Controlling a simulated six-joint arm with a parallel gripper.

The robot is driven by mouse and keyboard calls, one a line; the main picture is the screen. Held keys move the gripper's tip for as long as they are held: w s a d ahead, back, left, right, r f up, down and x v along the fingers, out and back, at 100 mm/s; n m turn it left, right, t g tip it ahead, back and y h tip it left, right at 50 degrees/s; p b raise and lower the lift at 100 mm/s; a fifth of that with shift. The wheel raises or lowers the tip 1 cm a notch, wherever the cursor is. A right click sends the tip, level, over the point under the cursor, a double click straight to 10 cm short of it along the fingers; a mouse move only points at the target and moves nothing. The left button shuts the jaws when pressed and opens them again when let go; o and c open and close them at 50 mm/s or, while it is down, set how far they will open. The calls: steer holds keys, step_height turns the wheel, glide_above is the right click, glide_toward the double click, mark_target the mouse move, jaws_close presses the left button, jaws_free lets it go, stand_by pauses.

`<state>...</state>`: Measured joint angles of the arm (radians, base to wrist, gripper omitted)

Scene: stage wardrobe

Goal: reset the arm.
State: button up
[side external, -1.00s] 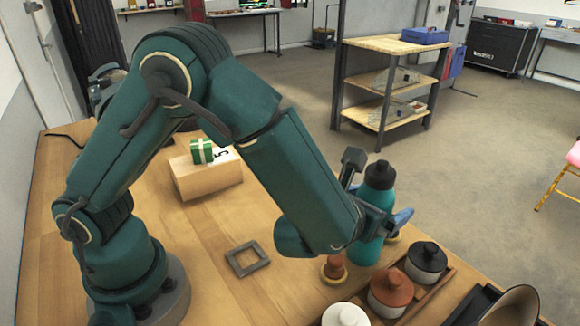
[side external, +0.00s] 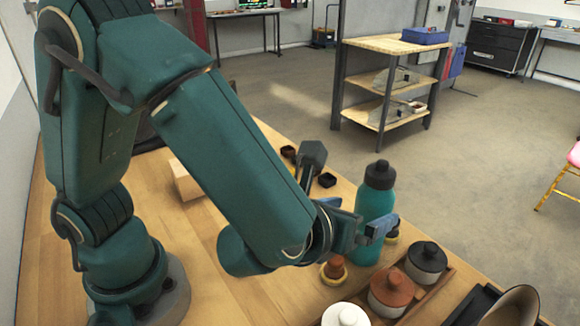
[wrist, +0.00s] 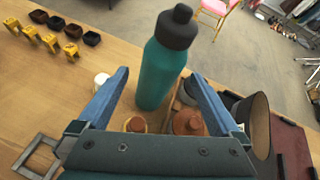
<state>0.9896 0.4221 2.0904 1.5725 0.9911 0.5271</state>
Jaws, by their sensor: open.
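My gripper (side external: 378,226) is open in the side view, low beside a teal bottle (side external: 374,205) with a black cap. The bottle stands upright on the table. In the wrist view, the blue fingers of my gripper (wrist: 158,78) are spread wide, with the bottle (wrist: 160,75) showing in the gap between them. I see no finger pressed on it; how far the fingertips reach around it is unclear. One finger overlaps the bottle's lower part in the side view.
A wooden tray (side external: 438,290) with a black-lidded jar (side external: 426,262) and a brown jar (side external: 391,292) is close to my gripper. A small brown-topped piece (side external: 334,270) is beside my wrist. Yellow pieces (wrist: 50,42) and dark cups (wrist: 73,31) stand far left in the wrist view.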

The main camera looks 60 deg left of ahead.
steer(key=s+a+r+n+g+h, duration=0.1)
steer(key=s+a+n, duration=0.4)
steer(key=n, duration=1)
steer(key=s+a+r+n+g+h, duration=0.1)
steer(key=s+a+r+n+g, duration=0.2)
steer(key=s+n, duration=0.6)
steer(key=a+n+g, duration=0.2)
steer(key=n+g, duration=0.1)
steer(key=n, duration=0.3)
steer(key=shift+s+r+n, duration=0.2)
steer(key=shift+s+n, duration=0.1)
steer(key=shift+n, duration=0.1)
